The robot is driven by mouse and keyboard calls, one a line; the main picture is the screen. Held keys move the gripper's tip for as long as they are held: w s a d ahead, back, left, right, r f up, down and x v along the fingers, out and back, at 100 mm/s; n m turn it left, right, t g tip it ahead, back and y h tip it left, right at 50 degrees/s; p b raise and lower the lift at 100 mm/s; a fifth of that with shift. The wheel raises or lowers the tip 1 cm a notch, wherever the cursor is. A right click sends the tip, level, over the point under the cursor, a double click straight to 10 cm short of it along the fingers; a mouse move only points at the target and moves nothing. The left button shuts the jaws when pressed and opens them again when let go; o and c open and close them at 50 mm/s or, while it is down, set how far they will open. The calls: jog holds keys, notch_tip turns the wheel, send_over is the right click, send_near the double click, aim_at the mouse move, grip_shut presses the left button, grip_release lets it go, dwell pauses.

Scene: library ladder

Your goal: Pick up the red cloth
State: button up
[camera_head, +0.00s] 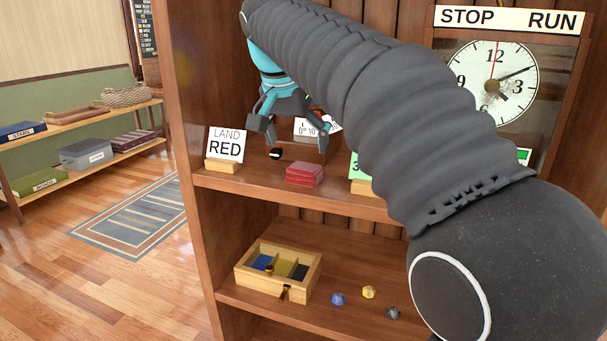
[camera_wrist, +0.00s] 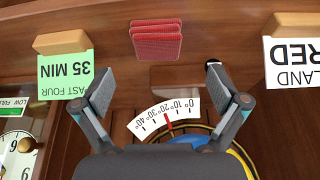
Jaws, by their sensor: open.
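The red cloth (camera_head: 304,174) is folded into a small layered stack and lies near the front edge of the upper shelf. It also shows at the top middle of the wrist view (camera_wrist: 156,42), upside down. My gripper (camera_head: 275,127) hangs above the same shelf, up and left of the cloth in the head view. In the wrist view my gripper (camera_wrist: 158,87) has its two fingers spread wide with nothing between them holding on. The cloth lies beyond the fingertips, apart from them. My arm hides part of the shelf in the head view.
A white dial (camera_wrist: 166,119) is close to my fingers. A compartment box (camera_head: 278,270) and small coloured pieces (camera_head: 368,292) are on the shelf below.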

aim_at(304, 167)
jog(key=shift+b+x, duration=0.4)
jog(key=shift+x, duration=3)
jog(key=shift+d, duration=0.15)
jog(key=c, duration=1.2)
